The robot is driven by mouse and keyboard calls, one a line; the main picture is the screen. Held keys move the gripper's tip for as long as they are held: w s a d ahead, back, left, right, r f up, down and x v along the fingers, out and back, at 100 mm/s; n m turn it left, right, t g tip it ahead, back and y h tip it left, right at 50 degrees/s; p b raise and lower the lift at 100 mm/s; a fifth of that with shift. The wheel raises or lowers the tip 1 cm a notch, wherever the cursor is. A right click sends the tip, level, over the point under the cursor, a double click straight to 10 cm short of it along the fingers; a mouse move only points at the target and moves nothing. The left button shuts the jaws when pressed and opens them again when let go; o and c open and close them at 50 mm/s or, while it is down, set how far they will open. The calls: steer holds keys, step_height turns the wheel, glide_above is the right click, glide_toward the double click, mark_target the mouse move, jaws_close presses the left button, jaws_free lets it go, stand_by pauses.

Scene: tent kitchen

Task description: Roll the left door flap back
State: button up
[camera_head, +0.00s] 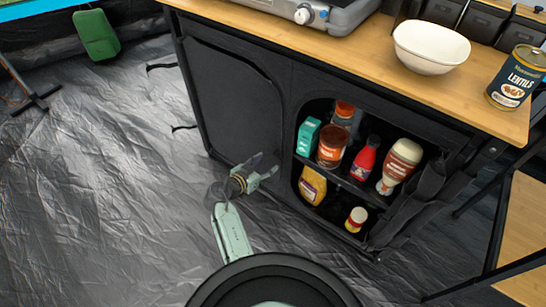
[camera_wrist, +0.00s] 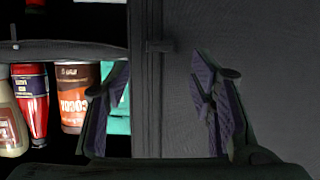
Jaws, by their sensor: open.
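The left door flap (camera_head: 225,95) is a dark grey fabric panel on the cabinet front. It hangs flat and covers the left compartment, with a curved seam along its top. It also fills the right of the wrist view (camera_wrist: 275,65). My gripper (camera_head: 265,168) is low in front of the cabinet, near the flap's lower right part. In the wrist view my gripper (camera_wrist: 163,85) has its fingers spread, with a dark vertical strip and grey fabric behind the gap. Nothing shows between the fingers. Whether a finger touches the fabric I cannot tell.
The open right compartment holds a cocoa jar (camera_head: 332,146), a red bottle (camera_head: 365,158), a sauce bottle (camera_head: 399,166) and others. Dark fabric (camera_head: 425,185) is bunched at its right edge. Two black straps (camera_head: 161,66) stick out at the cabinet's left side.

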mark_target(277, 156)
steer(key=x, duration=0.5)
steer(key=shift+w+d, duration=0.15)
steer(key=shift+w, duration=0.15)
steer(key=shift+c, duration=0.4)
jaws_close()
